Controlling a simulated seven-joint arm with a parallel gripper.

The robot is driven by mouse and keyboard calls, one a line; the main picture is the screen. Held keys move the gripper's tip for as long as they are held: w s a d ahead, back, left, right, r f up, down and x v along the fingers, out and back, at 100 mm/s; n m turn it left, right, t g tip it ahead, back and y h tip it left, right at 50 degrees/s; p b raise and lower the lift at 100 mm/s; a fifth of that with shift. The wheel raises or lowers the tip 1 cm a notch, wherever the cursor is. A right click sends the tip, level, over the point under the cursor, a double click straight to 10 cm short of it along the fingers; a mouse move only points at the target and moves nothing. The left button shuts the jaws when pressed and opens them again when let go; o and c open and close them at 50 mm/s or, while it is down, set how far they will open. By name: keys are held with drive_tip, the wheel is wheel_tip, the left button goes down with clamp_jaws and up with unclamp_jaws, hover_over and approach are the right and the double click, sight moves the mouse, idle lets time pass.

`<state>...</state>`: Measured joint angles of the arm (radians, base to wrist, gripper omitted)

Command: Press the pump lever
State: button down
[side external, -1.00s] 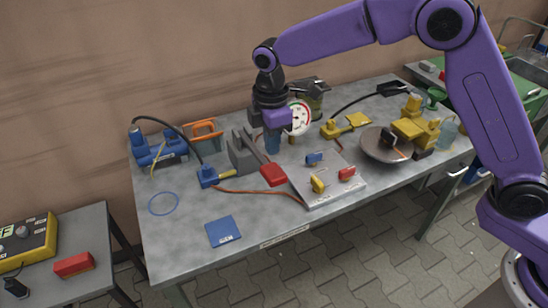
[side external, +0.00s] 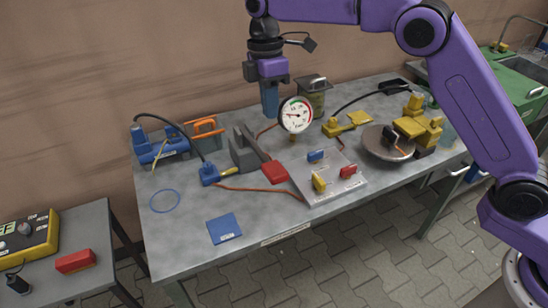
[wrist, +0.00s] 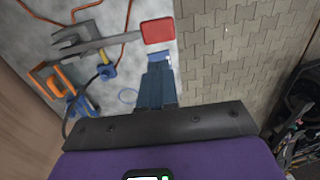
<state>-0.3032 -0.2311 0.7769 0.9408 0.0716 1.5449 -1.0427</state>
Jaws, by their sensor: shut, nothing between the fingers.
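The pump (side external: 243,153) is a grey block on the metal table with a long grey lever (side external: 258,147) that ends in a red pad (side external: 274,172). The lever slopes down toward the table's front, with the red pad low near the tabletop. In the wrist view the lever (wrist: 100,45) and its red pad (wrist: 158,31) lie beyond the fingertips. My gripper (side external: 270,114) points down with its blue fingers shut and empty. It is raised above the table behind the lever, apart from it. The fingers also show in the wrist view (wrist: 158,65).
A round gauge (side external: 296,115) stands just right of my gripper. A panel with coloured switches (side external: 330,188) lies right of the red pad. A blue pad (side external: 224,229) lies on the clear front left.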

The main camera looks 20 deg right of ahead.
sight(275, 170)
drive_tip(key=f, duration=0.4)
drive_tip(key=s+f, duration=0.1)
drive_tip(key=f, duration=0.4)
drive_tip(key=s+f, duration=0.1)
drive_tip(key=f, duration=0.4)
drive_tip(key=shift+s+f+t, duration=0.2)
drive_tip(key=shift+f+t, duration=0.1)
drive_tip(key=shift+f, duration=0.25)
drive_tip(key=shift+s+f+t, duration=0.15)
drive_tip(key=shift+f+t, duration=0.2)
drive_tip(key=shift+f, duration=1.35)
drive_tip(key=shift+s+f+t, duration=0.15)
drive_tip(key=shift+f+t, duration=0.25)
drive_tip(key=shift+f, duration=1.35)
drive_tip(key=shift+s+f+t, duration=0.15)
drive_tip(key=shift+f+t, duration=0.2)
drive_tip(key=shift+f, duration=1.35)
drive_tip(key=shift+r, duration=0.1)
drive_tip(key=s+r, duration=0.4)
drive_tip(key=r, duration=1)
